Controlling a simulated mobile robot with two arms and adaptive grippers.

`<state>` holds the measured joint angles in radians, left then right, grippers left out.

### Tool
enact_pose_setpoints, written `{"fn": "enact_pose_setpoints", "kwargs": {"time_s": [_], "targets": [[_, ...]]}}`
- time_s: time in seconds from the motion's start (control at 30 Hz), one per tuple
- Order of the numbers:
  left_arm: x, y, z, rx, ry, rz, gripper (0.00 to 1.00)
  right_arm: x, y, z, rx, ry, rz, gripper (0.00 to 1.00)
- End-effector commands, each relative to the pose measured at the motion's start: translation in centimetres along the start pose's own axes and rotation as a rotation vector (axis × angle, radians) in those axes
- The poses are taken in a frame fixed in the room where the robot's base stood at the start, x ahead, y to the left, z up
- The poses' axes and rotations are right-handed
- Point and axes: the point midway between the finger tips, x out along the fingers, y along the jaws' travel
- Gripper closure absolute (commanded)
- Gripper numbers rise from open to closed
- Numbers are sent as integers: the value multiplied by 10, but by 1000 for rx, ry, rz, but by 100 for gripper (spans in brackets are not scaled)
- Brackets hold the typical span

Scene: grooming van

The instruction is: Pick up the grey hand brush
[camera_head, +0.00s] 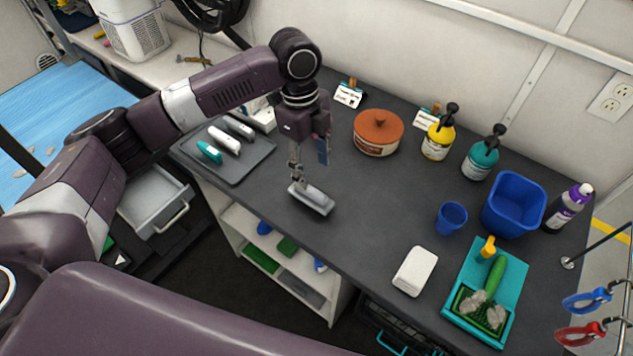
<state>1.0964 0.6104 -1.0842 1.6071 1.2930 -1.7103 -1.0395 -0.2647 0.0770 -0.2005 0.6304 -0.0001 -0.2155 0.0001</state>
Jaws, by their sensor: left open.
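The grey hand brush (316,201) lies on the dark counter (345,225), near its front edge. My left gripper (297,181) reaches down from above, with its fingertips at the left end of the brush. It is open. The fingers cover part of that end, and I cannot tell whether they touch it. My right gripper does not show.
A dark tray (225,168) with clippers lies to the left. A terracotta-lidded pot (378,132), yellow bottle (438,138) and teal bottle (480,155) stand behind. A blue tub (513,205), blue cup (451,218), white block (414,271) and teal tray (512,290) are to the right.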

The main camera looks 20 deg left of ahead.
Motion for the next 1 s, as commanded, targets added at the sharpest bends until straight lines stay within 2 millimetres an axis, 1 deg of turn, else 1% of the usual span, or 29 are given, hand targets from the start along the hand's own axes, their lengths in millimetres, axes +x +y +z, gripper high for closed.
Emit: {"fn": "enact_pose_setpoints", "kwargs": {"time_s": [0.07,0.23,0.3,0.37,0.43,0.53,0.6,0.7,0.8,0.87,1.0], "targets": [[9,2,0,0,0,5,49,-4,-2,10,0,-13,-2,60],[27,3,1,-2,0,4,49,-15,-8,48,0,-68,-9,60],[36,6,3,-3,1,5,49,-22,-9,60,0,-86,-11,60],[45,7,5,-2,0,5,49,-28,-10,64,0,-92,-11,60],[57,7,5,-1,1,3,49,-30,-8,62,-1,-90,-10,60],[67,7,5,-1,0,1,49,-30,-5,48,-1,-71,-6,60],[71,6,5,-1,-1,0,49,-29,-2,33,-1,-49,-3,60],[72,6,5,-1,-1,-1,49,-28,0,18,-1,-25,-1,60],[72,6,5,0,-1,-1,49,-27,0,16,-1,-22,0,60],[72,6,5,0,-1,-1,55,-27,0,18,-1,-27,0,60],[72,6,5,0,-1,-1,70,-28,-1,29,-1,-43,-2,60]]}}
